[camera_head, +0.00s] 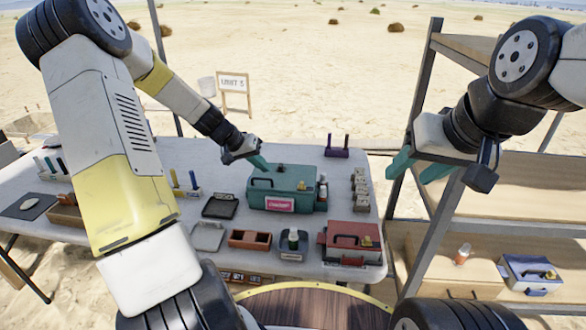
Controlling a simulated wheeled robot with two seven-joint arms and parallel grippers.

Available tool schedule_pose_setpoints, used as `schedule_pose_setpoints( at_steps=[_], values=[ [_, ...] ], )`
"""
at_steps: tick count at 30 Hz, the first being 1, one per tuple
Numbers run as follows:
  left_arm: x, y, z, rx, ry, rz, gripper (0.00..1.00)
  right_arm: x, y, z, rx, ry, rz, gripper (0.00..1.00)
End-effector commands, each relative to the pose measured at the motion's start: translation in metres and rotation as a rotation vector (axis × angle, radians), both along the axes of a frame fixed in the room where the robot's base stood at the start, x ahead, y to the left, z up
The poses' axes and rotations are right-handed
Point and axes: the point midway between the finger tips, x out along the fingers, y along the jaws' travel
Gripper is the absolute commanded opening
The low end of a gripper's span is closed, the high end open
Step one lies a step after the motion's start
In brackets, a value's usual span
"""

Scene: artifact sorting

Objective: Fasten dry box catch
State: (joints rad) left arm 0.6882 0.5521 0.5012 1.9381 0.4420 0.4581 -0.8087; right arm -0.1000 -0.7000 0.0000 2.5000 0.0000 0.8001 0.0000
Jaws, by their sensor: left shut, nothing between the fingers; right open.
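A teal case (283,200) with a dark handle and a pink label stands closed near the middle of the table. A red case (352,240) with a handle and a yellow part stands at the table's front right corner. I cannot read which case is the dry box, and the catches are too small to judge. My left gripper (264,166) is shut and empty, its tips at the back left of the teal case's lid; I cannot tell whether they touch it. My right gripper (416,170) is open and empty, raised to the right of the table, in front of the shelf frame.

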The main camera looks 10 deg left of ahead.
Motion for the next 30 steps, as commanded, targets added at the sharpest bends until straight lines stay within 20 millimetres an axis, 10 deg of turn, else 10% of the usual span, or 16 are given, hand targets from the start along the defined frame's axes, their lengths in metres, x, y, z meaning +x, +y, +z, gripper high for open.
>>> schedule_pose_setpoints(
  at_steps=[17,30],
  values=[
    [0.037,-0.05,-0.083,-0.001,0.004,-0.002,0.0,0.0,0.0,0.0,0.0,0.0,0.0,0.48],
    [0.037,-0.087,-0.079,0.0,0.0,0.0,0.0,0.0,0.0,0.0,0.0,0.0,0.0,0.48]
  ],
)
